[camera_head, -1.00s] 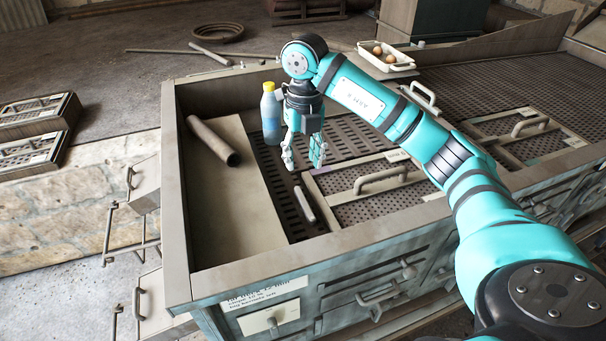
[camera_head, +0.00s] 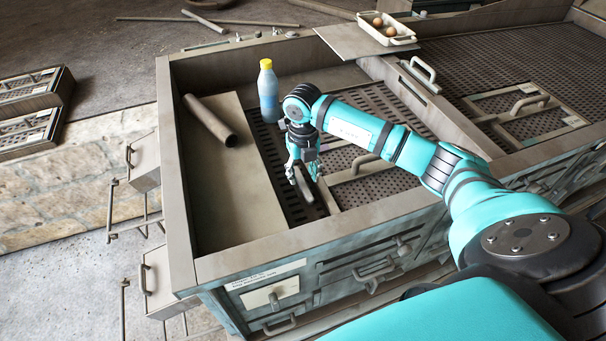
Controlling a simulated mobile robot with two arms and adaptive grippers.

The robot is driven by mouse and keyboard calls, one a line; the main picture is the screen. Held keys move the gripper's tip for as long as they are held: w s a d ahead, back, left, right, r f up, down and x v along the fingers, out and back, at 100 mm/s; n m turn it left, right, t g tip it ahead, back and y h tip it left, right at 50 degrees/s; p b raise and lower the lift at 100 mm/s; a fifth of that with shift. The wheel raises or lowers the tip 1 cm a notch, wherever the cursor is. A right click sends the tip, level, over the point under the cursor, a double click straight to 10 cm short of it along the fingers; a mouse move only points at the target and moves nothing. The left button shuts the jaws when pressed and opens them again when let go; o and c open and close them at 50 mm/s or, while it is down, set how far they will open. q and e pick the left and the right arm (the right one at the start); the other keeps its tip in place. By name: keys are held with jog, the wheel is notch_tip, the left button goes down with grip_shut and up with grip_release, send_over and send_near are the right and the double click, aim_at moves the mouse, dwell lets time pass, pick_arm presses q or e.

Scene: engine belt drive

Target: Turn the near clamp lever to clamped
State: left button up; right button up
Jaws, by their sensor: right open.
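A short grey bar (camera_head: 304,190), which looks like the near clamp lever, lies on the slotted floor inside the large open tray unit, left of the framed panel. My right gripper (camera_head: 302,177) points down just over the bar. Its fingers are open, one to each side of the bar's far end. I cannot tell whether they touch it. The gripper and wrist hide part of the floor behind. My left gripper is not in view.
A blue bottle with a yellow cap (camera_head: 268,90) stands behind the gripper. A brown tube (camera_head: 211,120) lies on the pale plate (camera_head: 238,185) at left. The tray's raised front rim (camera_head: 330,233) runs below my right arm. An egg tray (camera_head: 387,29) sits at the back.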

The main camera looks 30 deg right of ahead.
aim_at(303, 187)
notch_tip(303, 187, down, 2)
jog(key=shift+a, duration=0.1)
jog(key=shift+f+p, duration=0.3)
jog(key=shift+f, duration=0.15)
jog(key=c, duration=0.5)
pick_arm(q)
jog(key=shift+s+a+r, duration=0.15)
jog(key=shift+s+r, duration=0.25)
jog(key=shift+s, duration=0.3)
pick_arm(e)
grip_shut()
